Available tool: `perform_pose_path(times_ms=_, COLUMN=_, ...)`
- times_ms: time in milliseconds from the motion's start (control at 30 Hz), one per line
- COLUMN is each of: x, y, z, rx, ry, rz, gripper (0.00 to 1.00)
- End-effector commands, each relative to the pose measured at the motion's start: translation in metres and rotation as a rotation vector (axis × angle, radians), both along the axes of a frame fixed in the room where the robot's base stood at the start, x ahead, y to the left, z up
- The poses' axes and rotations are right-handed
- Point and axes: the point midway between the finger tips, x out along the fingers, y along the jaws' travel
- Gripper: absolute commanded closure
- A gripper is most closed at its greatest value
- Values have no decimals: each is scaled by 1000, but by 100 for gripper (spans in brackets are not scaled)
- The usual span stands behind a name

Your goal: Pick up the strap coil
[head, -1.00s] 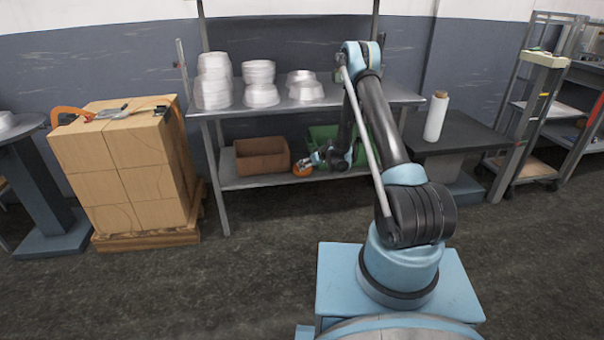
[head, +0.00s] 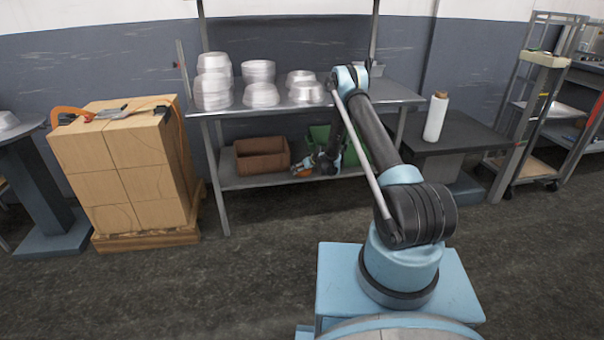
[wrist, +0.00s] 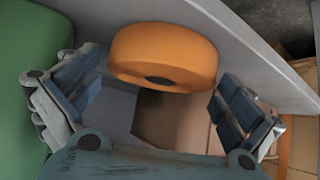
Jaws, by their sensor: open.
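The strap coil (wrist: 170,48) is an orange, thick round roll with a dark hole in its middle. In the wrist view it sits ahead of my gripper (wrist: 155,100), near the edge of the grey shelf. The gripper's two fingers are spread wide, one to the left and one to the right of the coil, with nothing held between them. In the head view the coil (head: 302,172) is a small orange patch on the lower shelf, partly hidden by my gripper (head: 312,165). I cannot tell whether a finger touches it.
A brown box (head: 262,157) stands left of the coil on the lower shelf (head: 245,183). A green bin (head: 322,136) is behind and right of my gripper. Stacked pans (head: 260,95) stand on the table top above. A pallet of cartons (head: 125,165) stands at left.

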Motion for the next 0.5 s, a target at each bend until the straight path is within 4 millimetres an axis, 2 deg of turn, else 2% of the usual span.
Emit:
perform_pose_path(times_ms=100, x=5, y=4, z=-6, rx=-1, ry=0, rz=1, gripper=0)
perform_pose_path(times_ms=333, x=6, y=5, z=-7, rx=-1, ry=0, rz=1, gripper=0)
perform_pose_path(times_ms=500, x=6, y=5, z=-7, rx=-1, ry=0, rz=1, gripper=39)
